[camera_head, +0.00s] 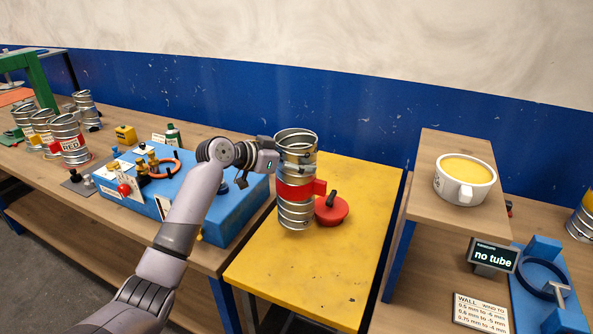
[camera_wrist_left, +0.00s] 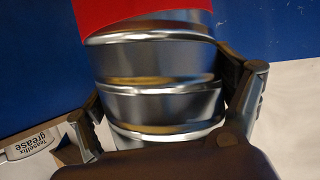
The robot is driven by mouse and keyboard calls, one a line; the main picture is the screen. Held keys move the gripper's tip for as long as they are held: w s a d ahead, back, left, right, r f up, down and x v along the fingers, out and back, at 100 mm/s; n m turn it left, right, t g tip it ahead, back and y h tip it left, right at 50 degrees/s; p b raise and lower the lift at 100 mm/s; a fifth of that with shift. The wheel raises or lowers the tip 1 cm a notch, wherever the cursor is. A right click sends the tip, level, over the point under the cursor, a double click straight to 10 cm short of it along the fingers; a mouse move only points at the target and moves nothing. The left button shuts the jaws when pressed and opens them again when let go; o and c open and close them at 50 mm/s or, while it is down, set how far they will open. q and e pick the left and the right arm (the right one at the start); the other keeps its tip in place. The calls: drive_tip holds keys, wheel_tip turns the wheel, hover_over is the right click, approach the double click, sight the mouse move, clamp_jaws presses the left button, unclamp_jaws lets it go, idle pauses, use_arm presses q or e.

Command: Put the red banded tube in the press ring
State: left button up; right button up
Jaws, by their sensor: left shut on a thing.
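The red banded tube (camera_head: 296,210) is a silver spiral duct with a red band and tab around its middle. It stands upright over the yellow table. My left gripper (camera_head: 270,158) is shut on its upper part from the left side. In the left wrist view the gripper's fingers (camera_wrist_left: 170,95) straddle the metal of the tube (camera_wrist_left: 160,58), with the red band at the top edge. I cannot tell whether the tube's base touches the table. A dark blue ring on a blue fixture (camera_head: 540,262), likely the press ring, is at the far right, beside a display reading "no tube". My right gripper is out of view.
A red disc with a black handle (camera_head: 332,210) lies beside the tube on the yellow table (camera_head: 290,290). A raised wooden stand (camera_head: 440,150) with a white cup (camera_head: 465,180) lies between it and the blue fixture. Other tubes (camera_head: 68,138) and a blue machine (camera_head: 225,210) are left.

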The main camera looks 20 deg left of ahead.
use_arm(q)
wheel_tip(320, 180, down, 4)
drive_tip(key=shift+f+p, duration=0.15)
drive_tip(key=shift+p, duration=0.2)
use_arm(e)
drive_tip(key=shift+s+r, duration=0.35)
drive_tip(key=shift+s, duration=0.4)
use_arm(q)
drive_tip(key=o, duration=1.5)
drive_tip(key=shift+f, duration=0.15)
drive_tip(key=shift+o, duration=1.3)
drive_tip(key=shift+s, duration=0.1)
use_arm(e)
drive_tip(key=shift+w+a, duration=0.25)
